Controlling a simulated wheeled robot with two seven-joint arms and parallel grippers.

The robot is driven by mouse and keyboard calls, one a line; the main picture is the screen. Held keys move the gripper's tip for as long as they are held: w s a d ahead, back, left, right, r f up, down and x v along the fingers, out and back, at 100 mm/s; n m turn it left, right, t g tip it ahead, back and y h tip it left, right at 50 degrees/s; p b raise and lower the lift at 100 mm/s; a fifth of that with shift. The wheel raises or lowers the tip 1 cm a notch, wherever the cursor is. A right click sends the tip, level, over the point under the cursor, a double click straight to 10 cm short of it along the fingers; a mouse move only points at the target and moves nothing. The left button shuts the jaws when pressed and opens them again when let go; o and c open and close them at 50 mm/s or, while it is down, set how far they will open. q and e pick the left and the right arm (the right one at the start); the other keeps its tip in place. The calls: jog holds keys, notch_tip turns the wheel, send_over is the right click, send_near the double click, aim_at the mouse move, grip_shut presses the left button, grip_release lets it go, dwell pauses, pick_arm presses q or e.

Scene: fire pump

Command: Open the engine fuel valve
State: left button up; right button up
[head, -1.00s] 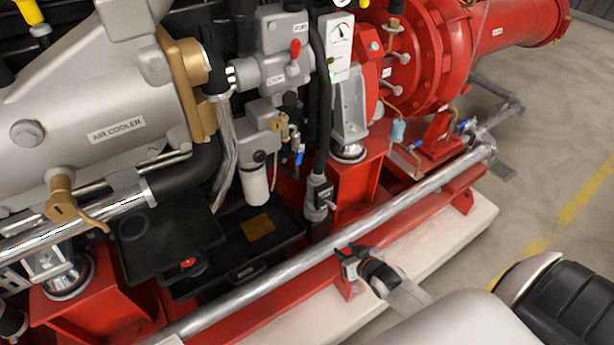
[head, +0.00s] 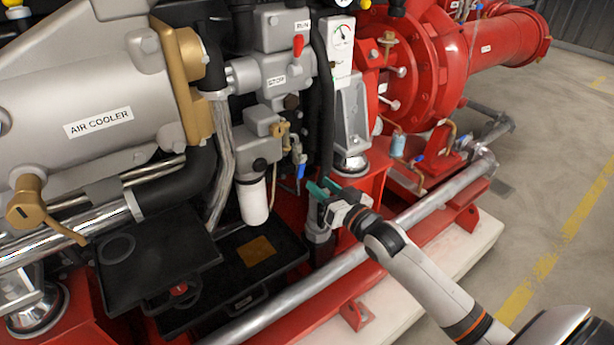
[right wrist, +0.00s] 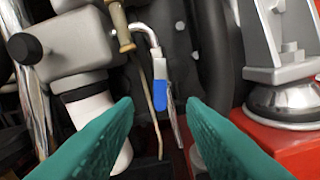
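A small valve lever with a blue grip (head: 301,170) hangs down beside the white-bodied filter (head: 254,203) on the engine. In the right wrist view the blue grip (right wrist: 160,97) points down from a bent metal stem, seen between my fingers and beyond their tips. No label on this valve can be read. My right gripper (head: 322,186) is just right of and slightly below the lever. In the right wrist view its two teal fingers (right wrist: 160,112) are apart with nothing held between them. My left gripper is not in view.
A brass fitting (head: 280,130) sits just left of the lever. A black vertical hose (head: 325,110) runs close on the right. A red lever (head: 298,45) is above, near RUN and STOP labels. A long metal pipe (head: 400,222) crosses in front, under my right arm. Floor is clear at right.

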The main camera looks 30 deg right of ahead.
aim_at(302, 170)
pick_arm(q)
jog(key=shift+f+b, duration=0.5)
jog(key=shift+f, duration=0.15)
pick_arm(e)
jog(key=w, duration=0.4)
jog(key=w+a, duration=0.1)
jog(key=w, duration=0.1)
jog(key=shift+w, duration=0.25)
